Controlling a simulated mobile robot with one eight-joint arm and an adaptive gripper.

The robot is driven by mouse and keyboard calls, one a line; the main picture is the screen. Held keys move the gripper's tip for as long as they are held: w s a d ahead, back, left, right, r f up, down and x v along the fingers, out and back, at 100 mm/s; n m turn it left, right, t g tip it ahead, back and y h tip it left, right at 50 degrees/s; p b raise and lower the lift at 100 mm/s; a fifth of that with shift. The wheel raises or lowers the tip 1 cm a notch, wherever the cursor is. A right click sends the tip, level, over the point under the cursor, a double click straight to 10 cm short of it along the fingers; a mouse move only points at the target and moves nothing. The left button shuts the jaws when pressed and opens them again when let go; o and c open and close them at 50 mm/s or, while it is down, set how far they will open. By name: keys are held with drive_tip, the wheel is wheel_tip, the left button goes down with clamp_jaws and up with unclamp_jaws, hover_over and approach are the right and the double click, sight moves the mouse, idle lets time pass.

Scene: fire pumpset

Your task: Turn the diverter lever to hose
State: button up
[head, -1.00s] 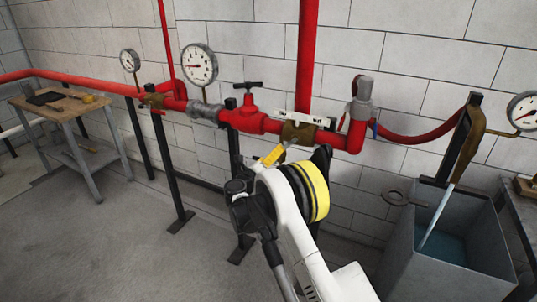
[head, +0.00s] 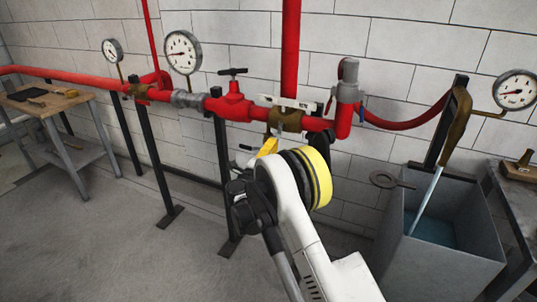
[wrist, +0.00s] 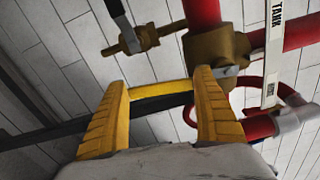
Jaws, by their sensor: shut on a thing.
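The brass diverter body (head: 287,120) sits on the red pipe below the red riser; it also shows in the wrist view (wrist: 215,48). A white label plate (head: 290,103) is fixed at it, and "TANK" reads on its near part in the wrist view (wrist: 275,30). The diverter lever has a yellow handle (wrist: 158,95) and a short grey stem at the brass body. My gripper (wrist: 165,108) has its two yellow ribbed fingers either side of the handle and is shut on it. In the head view my wrist hides most of the lever.
A red valve with a dark handwheel (head: 233,95) stands left of the diverter. Gauges (head: 182,52) and black pipe stands (head: 157,160) are farther left. A grey water tank (head: 445,235) is at the right, a wooden table (head: 50,100) at the left. Floor between is clear.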

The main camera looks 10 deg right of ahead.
drive_tip(key=shift+d, duration=0.25)
drive_tip(key=o, duration=1.3)
drive_tip(key=shift+d, duration=0.1)
drive_tip(key=shift+o, duration=0.2)
drive_tip(key=v, duration=1.2)
